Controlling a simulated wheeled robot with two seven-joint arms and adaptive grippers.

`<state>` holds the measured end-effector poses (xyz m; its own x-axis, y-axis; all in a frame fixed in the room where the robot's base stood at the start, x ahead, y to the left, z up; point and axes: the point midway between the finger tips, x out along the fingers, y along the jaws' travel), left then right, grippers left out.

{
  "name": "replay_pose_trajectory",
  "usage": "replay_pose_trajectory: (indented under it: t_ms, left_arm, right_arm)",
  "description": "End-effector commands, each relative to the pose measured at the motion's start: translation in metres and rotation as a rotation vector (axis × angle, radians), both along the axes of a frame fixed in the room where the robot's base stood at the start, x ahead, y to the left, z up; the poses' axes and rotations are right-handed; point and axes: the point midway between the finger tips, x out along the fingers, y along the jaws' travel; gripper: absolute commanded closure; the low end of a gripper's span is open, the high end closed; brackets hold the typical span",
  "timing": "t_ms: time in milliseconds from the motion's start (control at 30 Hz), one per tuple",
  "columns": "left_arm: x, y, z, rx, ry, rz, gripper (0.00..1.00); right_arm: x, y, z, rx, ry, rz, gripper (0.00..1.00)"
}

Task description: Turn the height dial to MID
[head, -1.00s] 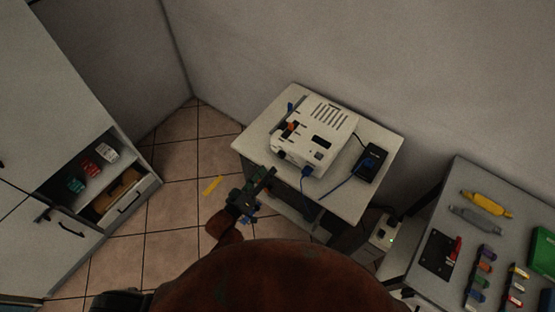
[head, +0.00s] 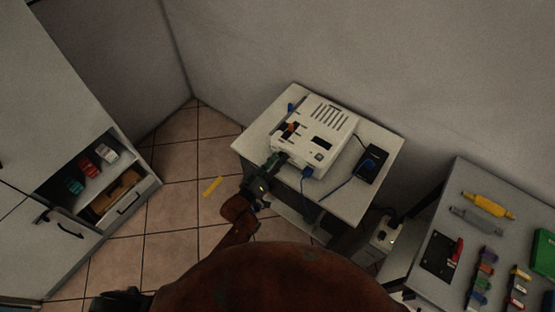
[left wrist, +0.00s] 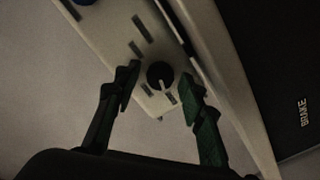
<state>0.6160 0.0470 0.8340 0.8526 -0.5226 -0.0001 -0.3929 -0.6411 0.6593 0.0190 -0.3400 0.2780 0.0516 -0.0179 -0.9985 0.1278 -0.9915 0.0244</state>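The white machine (head: 316,140) stands on a small table against the wall. In the left wrist view a round black dial (left wrist: 160,75) with a pale pointer sits on its white panel, with dark label marks around it. The pointer points toward the lower edge of the picture; I cannot read the labels. My left gripper (head: 277,161) is at the machine's front left. In the left wrist view its open fingers (left wrist: 158,74) lie on either side of the dial, with a gap visible at each side.
A black box (head: 371,162) and blue cable (head: 338,189) lie on the small table (head: 375,133), right of the machine. In the left wrist view a dark surface (left wrist: 290,70) reads BRAKE.

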Motion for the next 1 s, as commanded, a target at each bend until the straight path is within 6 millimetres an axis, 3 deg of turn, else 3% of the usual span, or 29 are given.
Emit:
replay_pose_trajectory:
  t_ms: [500,1000]
  left_arm:
    - [-0.0002,0.0003,-0.0001,0.0,0.0,0.0,1.0]
    - [-0.0001,0.0003,0.0011,0.108,-0.065,0.0,1.0]
  right_arm:
    - [0.0002,-0.0002,0.0,0.0,0.0,0.0,0.57]
    - [0.0026,-0.0003,0.0087,0.0,-0.004,0.0,0.57]
